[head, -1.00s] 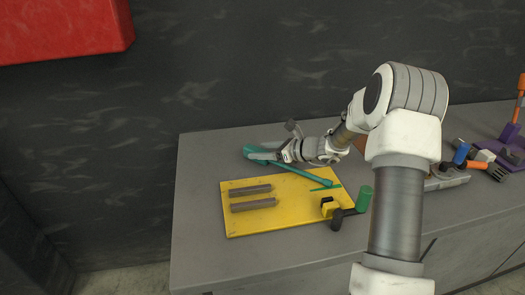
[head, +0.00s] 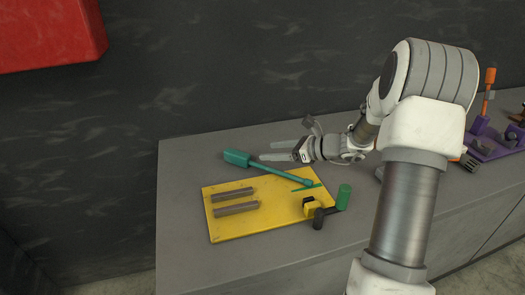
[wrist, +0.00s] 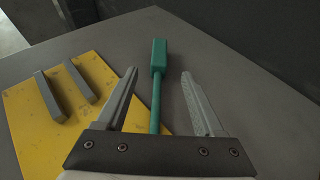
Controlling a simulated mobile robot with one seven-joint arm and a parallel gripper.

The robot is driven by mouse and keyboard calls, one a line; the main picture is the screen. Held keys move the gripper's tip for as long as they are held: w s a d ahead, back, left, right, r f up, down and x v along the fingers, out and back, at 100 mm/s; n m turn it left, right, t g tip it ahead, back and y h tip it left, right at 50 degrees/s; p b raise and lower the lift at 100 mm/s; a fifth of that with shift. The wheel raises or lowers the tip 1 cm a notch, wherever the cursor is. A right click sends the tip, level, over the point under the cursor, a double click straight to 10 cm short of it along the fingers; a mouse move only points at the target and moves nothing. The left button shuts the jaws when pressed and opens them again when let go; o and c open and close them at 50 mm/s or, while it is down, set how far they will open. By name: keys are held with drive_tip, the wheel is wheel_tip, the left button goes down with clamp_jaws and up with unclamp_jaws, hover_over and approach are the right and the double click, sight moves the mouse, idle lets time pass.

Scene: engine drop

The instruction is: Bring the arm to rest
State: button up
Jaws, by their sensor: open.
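My gripper (head: 290,151) is open and empty above the grey worktop, at the back edge of the yellow board. In the wrist view the two jaws (wrist: 160,90) stand wide apart, with a teal long-handled tool (wrist: 159,58) showing between and below them. In the head view that teal tool (head: 237,158) lies with its broad end on the worktop and its thin shaft running right toward the yellow board. The jaws look apart from it. My arm reaches in from the right.
The yellow board (head: 225,232) bears two grey bars (head: 234,194), a thin green piece (head: 307,188) and a yellow-and-black crank part (head: 312,207) with a green cylinder (head: 344,196). A purple fixture (head: 490,147) stands far right. The worktop's left end (head: 178,200) is clear. A red box (head: 45,32) hangs upper left.

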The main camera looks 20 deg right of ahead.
drive_tip(key=shift+s+d+r, duration=0.1)
drive_tip(key=shift+s+d, duration=0.05)
drive_tip(key=shift+s, duration=0.05)
idle(0.3)
drive_tip(key=s+a+r+n+g+h+p, duration=0.1)
drive_tip(key=s+a+r+n+g, duration=0.2)
drive_tip(key=s+a+r+n, duration=0.3)
drive_tip(key=s+a+r+n+g+h+p, duration=0.1)
drive_tip(key=s+a+r+n+g, duration=0.25)
drive_tip(key=s+a+n, duration=0.4)
drive_tip(key=s+d+r+n+t+h+p, duration=0.1)
drive_tip(key=s+d+r+n+h, duration=0.1)
drive_tip(key=s+n, duration=0.4)
drive_tip(key=s+d+r+n+t+h+p, duration=0.1)
drive_tip(key=s+r+n+h, duration=0.4)
drive_tip(key=s, duration=0.7)
drive_tip(key=shift+d+r+n+h+p, duration=0.3)
drive_tip(key=shift+d+n+p, duration=0.25)
drive_tip(key=shift+n, duration=0.7)
drive_tip(key=shift+t, duration=0.25)
